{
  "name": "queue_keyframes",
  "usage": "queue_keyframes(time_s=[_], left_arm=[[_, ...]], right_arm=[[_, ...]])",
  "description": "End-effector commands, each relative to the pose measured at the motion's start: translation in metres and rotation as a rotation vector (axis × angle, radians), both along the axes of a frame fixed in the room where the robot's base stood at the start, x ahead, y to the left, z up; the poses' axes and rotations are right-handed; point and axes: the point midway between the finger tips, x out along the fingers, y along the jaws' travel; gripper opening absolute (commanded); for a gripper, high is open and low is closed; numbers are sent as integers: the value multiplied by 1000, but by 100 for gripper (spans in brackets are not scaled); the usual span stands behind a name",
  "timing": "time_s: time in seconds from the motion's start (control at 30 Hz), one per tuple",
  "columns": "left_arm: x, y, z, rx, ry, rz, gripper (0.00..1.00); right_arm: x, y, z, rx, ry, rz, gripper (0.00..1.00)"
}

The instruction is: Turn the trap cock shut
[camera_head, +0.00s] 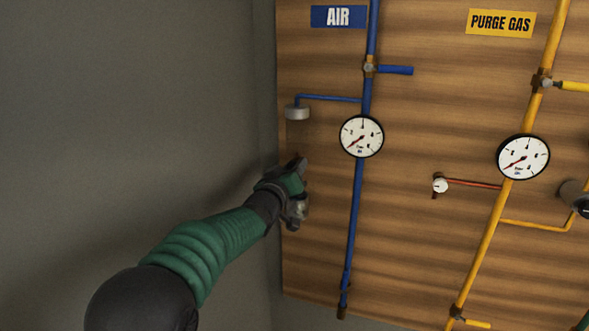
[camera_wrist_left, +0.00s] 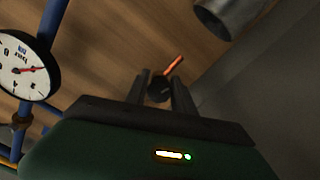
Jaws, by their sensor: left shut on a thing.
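My left gripper (camera_head: 297,187) is at the left edge of the wooden panel, below the grey cap of the AIR line. In the left wrist view, its two fingers (camera_wrist_left: 161,92) are closed on the sides of a dark round piece (camera_wrist_left: 158,88). A short orange-red lever (camera_wrist_left: 173,65) sticks out from this piece, slanting up to the right. This looks like the trap cock; in the head view it is mostly hidden by my gripper. My right gripper is in neither view.
A blue AIR pipe (camera_head: 355,220) with a gauge (camera_head: 362,136) runs right of my gripper. The grey cap (camera_head: 297,113) hangs just above it. A grey wall (camera_head: 140,110) stands left.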

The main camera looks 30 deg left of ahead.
Motion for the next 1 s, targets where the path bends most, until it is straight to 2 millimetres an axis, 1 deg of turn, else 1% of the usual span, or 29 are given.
queue_keyframes(time_s=[0.17, 0.37, 0.6, 1.0], left_arm=[[0, 0, -3, 67, 15, 0, 0], [0, 1, -5, 205, 49, 1, 0], [0, 2, -4, 423, 100, 1, 0], [0, 2, -4, 792, 190, -1, 0]], right_arm=[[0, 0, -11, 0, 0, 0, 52], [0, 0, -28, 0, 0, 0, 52], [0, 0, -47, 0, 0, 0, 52], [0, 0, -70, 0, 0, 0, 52]])
